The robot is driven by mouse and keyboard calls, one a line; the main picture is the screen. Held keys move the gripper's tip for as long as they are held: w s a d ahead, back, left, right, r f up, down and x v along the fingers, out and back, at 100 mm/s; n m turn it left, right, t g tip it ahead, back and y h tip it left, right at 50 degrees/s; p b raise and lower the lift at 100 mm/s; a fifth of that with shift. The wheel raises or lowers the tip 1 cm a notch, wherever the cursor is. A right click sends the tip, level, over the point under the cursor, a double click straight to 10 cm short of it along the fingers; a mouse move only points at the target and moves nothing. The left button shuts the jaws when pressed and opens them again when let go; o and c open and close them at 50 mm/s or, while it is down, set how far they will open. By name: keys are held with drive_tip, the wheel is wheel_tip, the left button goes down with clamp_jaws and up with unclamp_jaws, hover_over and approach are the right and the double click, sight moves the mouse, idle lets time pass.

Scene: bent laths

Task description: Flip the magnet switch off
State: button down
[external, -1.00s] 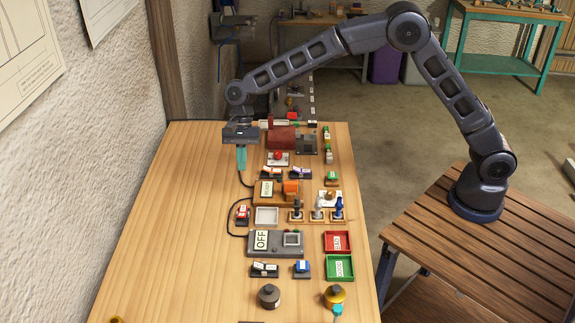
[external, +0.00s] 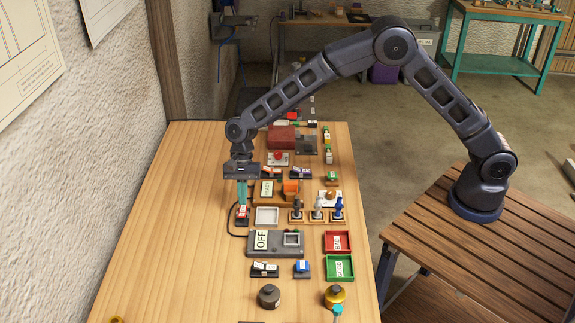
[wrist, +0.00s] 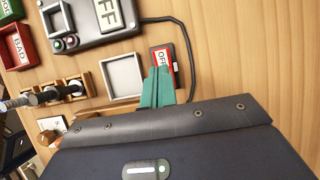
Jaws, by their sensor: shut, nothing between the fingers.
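The magnet switch is probably the small red switch (external: 242,216) with a white label, at the left of the row of devices. In the wrist view the red switch (wrist: 156,52) shows a label reading "OF", the rest hidden. A black cable runs from beside it to a grey box (external: 287,252) with a large OFF sign; the box also shows in the wrist view (wrist: 128,30). My gripper (external: 242,202) points down with its teal fingers closed and empty. Its tips (wrist: 161,70) are right at the red switch, covering part of it. I cannot tell whether they touch.
An empty white tray (external: 267,208) lies just right of the switch. Three toggle levers (external: 317,213) stand further right, above a red tray (external: 325,242) and a green tray (external: 328,275). The left side of the wooden table (external: 170,240) is clear.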

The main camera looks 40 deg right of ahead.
sight(243, 214)
drive_tip(key=shift+x, duration=1.55)
drive_tip(key=shift+s, duration=0.1)
drive_tip(key=shift+s+a+f, duration=0.15)
drive_tip(key=shift+a+f, duration=0.05)
drive_tip(key=shift+d, duration=0.15)
drive_tip(key=shift+w+d, duration=0.45)
drive_tip(key=shift+w, duration=0.15)
drive_tip(key=shift+r, duration=0.15)
drive_tip(key=v, duration=1.4)
